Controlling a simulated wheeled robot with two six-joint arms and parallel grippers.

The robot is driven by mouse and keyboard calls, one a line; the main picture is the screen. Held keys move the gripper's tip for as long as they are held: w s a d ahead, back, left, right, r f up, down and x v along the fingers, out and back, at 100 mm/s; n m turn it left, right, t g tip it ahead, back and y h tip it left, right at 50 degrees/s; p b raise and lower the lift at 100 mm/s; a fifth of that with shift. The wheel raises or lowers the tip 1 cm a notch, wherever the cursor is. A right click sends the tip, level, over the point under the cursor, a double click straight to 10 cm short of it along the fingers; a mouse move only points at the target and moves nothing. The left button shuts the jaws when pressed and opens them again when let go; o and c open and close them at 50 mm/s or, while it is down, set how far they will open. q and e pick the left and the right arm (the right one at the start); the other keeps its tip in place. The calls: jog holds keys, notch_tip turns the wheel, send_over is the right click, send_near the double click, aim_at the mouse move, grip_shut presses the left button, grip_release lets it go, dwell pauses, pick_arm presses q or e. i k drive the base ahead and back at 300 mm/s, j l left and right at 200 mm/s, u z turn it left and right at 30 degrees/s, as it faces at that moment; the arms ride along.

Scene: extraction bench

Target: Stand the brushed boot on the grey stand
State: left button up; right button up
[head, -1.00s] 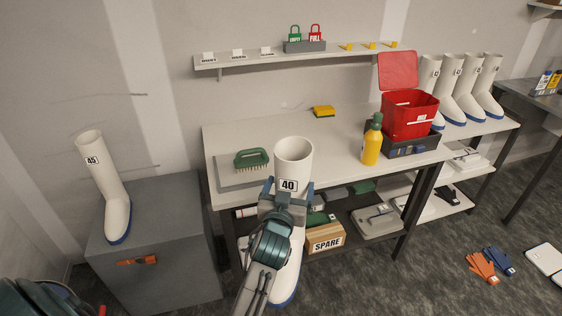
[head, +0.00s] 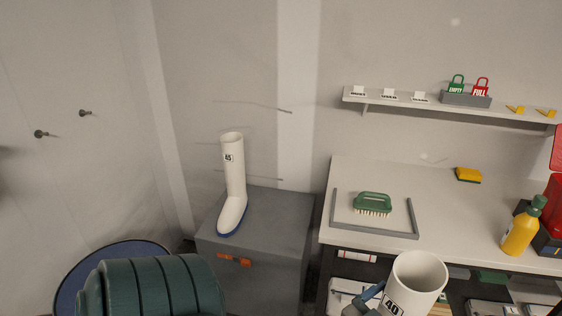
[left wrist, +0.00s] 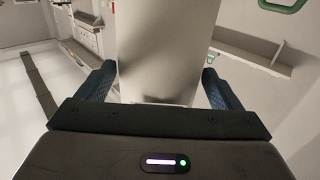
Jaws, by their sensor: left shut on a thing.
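A white boot labelled 40 (head: 418,275) is at the bottom of the head view, with only its upper shaft showing. Its foot is out of frame. My left gripper (left wrist: 157,80) is shut on this boot's shaft, with a finger on either side in the left wrist view. In the head view only a bit of one blue finger shows beside it. A grey stand (head: 280,235), a block with an orange mark on its front, is left of the bench. Another white boot, labelled 45 (head: 235,185), stands upright on its left part. My right gripper is not in view.
The bench (head: 450,225) holds a green brush (head: 373,204) within a grey frame, a yellow sponge (head: 468,175) and a yellow bottle (head: 520,228). A wall shelf (head: 400,102) hangs above. The stand's top is clear right of boot 45.

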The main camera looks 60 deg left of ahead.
aim_at(282, 225)
jog(key=i+l+u, duration=0.3)
jog(key=i+u, duration=0.25)
jog(key=u, duration=0.65)
